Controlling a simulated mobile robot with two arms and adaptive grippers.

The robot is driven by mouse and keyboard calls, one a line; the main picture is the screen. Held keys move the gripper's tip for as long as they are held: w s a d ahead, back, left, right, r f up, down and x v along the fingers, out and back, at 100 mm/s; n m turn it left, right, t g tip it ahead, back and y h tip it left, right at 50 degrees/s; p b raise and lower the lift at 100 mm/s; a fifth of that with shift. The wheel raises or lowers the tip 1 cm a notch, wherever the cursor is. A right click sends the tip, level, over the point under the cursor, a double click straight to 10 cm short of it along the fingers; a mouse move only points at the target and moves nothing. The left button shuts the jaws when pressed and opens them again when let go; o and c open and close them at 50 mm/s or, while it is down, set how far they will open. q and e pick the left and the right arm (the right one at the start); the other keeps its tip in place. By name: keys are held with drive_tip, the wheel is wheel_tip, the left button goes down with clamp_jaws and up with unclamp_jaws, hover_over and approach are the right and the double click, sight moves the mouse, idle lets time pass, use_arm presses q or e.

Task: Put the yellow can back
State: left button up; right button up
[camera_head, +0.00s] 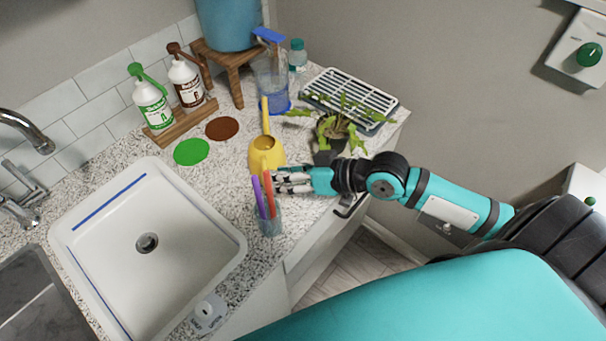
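The yellow can (266,154) stands upright on the speckled counter, right of the sink. A long yellow neck rises from it toward the back. My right gripper (281,182) reaches in from the right, low at the can's front right side. Its fingers point left and sit close to the can in the picture. Colored tools in a cup partly cover the fingertips, so I cannot tell whether they touch the can or how far they are apart. My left gripper is not in view.
The cup (270,224) with orange and purple tools stands in front of the can. A potted plant (335,130) and a drying rack (350,97) are behind my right gripper. A jug (270,85) stands behind the can. Green (191,152) and brown (222,128) discs lie left.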

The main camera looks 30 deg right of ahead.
drive_tip(key=shift+v, duration=2.95)
drive_tip(key=s+f+h, duration=0.1)
drive_tip(key=s+f, duration=0.1)
drive_tip(key=f, duration=0.1)
drive_tip(key=s+f+g+h, duration=0.1)
drive_tip(key=s+f+h, duration=0.1)
drive_tip(key=f, duration=0.1)
drive_tip(key=s+f+g+h, duration=0.1)
drive_tip(key=s+f, duration=0.1)
drive_tip(key=f, duration=0.2)
drive_tip(key=shift+a+h, duration=0.3)
drive_tip(key=shift+a, duration=0.05)
drive_tip(key=s+d+f+m+g+h, duration=0.1)
drive_tip(key=s+f+m+g+h, duration=0.1)
drive_tip(key=s+f+g+h, duration=0.45)
drive_tip(key=s+f+t+y, duration=0.1)
drive_tip(key=s+f+y, duration=0.2)
drive_tip(key=f, duration=2.2)
drive_tip(key=s+d+f+g, duration=0.1)
drive_tip(key=s+d+f, duration=0.2)
drive_tip(key=s+f, duration=1.2)
drive_tip(key=shift+s+h, duration=0.35)
drive_tip(key=shift+s, duration=0.35)
